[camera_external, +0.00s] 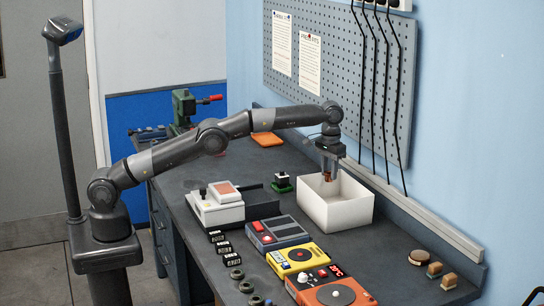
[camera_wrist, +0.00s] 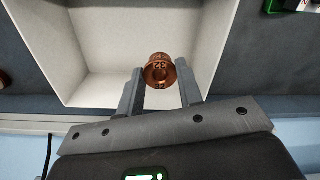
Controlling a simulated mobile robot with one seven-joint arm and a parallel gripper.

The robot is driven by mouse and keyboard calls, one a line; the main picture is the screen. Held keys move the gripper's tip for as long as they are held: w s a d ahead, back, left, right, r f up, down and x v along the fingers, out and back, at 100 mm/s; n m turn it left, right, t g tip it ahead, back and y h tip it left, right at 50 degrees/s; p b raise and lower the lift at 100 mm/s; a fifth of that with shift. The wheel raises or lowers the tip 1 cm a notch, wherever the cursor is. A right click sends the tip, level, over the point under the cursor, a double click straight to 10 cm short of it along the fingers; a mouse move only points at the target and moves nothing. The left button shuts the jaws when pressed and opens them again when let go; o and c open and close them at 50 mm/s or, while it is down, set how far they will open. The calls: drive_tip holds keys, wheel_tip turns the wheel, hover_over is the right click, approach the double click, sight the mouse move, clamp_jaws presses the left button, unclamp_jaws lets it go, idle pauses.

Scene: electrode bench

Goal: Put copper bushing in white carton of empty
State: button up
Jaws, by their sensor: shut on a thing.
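The copper bushing (camera_wrist: 160,71) is a small round copper-coloured piece with a flange and markings. My gripper (camera_wrist: 160,90) is shut on it, with one finger on each side. The bushing also shows in the external view (camera_external: 327,176), below my gripper (camera_external: 329,170). The white carton (camera_external: 338,212) is an open box on the bench by the wall. My gripper holds the bushing over the carton's opening, at about rim height. In the wrist view the carton (camera_wrist: 75,50) lies beneath the bushing, and its visible floor is empty.
Left of the carton are a small green-based device (camera_external: 283,182) and a white box with a red panel (camera_external: 216,205). Yellow (camera_external: 299,258) and orange (camera_external: 331,289) units stand in front. A pegboard wall (camera_external: 340,75) with hanging cables rises behind the carton.

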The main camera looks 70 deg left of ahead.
wheel_tip(320, 180, down, 10)
drive_tip(key=shift+d, duration=0.1)
idle(0.4)
drive_tip(key=shift+f, duration=0.15)
drive_tip(key=o, duration=1)
wheel_tip(320, 180, up, 12)
